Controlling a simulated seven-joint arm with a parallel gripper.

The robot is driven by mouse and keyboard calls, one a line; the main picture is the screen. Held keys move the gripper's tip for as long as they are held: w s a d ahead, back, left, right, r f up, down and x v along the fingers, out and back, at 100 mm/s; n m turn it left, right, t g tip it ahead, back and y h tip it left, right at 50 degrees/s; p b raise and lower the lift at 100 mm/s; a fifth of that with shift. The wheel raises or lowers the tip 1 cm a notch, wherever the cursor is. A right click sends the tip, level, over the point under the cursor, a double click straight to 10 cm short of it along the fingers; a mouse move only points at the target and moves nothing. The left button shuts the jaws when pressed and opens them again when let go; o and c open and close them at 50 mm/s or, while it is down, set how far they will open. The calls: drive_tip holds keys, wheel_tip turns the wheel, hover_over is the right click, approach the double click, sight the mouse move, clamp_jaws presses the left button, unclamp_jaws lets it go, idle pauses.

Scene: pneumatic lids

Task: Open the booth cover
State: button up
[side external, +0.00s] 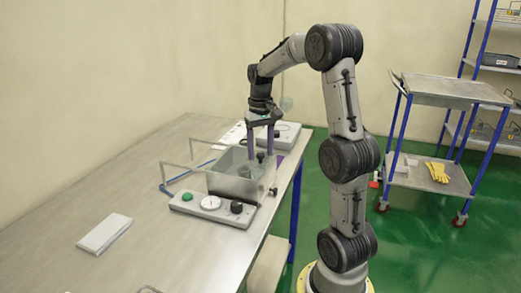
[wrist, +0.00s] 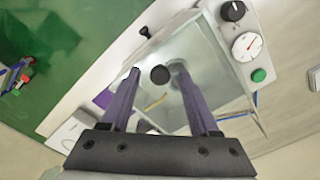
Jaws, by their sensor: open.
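The booth is a grey metal box (side external: 232,187) with clear panels, standing on the table. Its front panel carries a green button (side external: 187,197), a white dial (side external: 210,202) and a black knob (side external: 236,207); these show at the upper right in the wrist view. My gripper (side external: 260,154) points down over the box, open and empty. A round black knob (wrist: 160,75) appears between its two purple-grey fingertips (wrist: 156,69) in the wrist view. I cannot tell whether the fingers touch it. A second small black knob (wrist: 145,32) sits at the box's edge. The clear cover's exact position is hard to make out.
A blue hose (side external: 172,185) runs beside the box. A white folded cloth (side external: 104,233) lies on the table (side external: 150,265) at the front left, with bare tabletop around it. Another grey unit (side external: 284,134) stands behind. A trolley (side external: 430,178) with yellow gloves is at right.

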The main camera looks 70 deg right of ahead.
drive_tip(key=shift+f, duration=0.1)
clamp_jaws()
idle(0.3)
idle(1.1)
